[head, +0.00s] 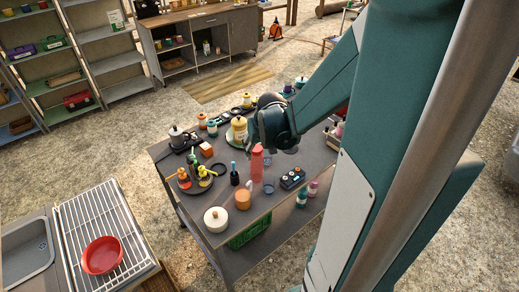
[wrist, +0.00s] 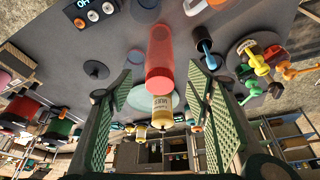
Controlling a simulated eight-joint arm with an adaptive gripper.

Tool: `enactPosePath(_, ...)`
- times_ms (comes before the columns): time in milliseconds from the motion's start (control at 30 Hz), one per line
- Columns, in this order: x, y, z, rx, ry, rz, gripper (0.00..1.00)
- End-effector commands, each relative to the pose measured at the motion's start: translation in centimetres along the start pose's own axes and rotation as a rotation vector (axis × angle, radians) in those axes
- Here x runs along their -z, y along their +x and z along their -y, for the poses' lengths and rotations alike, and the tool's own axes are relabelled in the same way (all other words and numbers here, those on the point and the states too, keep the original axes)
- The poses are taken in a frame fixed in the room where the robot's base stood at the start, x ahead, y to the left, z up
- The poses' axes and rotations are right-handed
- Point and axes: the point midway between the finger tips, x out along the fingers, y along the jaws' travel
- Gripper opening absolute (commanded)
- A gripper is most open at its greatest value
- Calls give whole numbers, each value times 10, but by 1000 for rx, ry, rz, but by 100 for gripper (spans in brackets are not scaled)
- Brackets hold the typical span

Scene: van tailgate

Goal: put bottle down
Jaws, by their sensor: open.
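The salmon-red bottle (head: 257,165) stands upright on the grey table (head: 275,205), near its middle. In the wrist view the bottle (wrist: 159,58) shows between my two green-padded fingers, with a clear gap on each side. My gripper (head: 263,140) is at the bottle's upper end in the head view. In the wrist view my gripper (wrist: 158,88) is spread wide and not closed on anything. Whether the bottle's top reaches in between the pads is hard to tell. My gripper hides part of the table behind it in the head view.
A yellow jar (head: 239,126) stands behind the bottle. A dark brush (head: 234,174), an orange cup (head: 243,199), a white pot (head: 216,219) and a black button box (head: 292,178) surround it. A dark plate (head: 186,185) holds orange and yellow pieces. Small bare patches lie between them.

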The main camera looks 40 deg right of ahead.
Motion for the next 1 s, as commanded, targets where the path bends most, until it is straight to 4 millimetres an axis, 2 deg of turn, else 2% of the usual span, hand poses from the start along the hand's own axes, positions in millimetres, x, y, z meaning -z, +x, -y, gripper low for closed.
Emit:
enactPosePath(167,0,-2,2,1,-2,-1,49)
enactPosePath(367,-2,-16,15,7,-19,-10,49)
enactPosePath(767,-16,-74,70,35,-90,-55,49)
enactPosePath(1000,-32,-110,102,57,-135,-84,49)
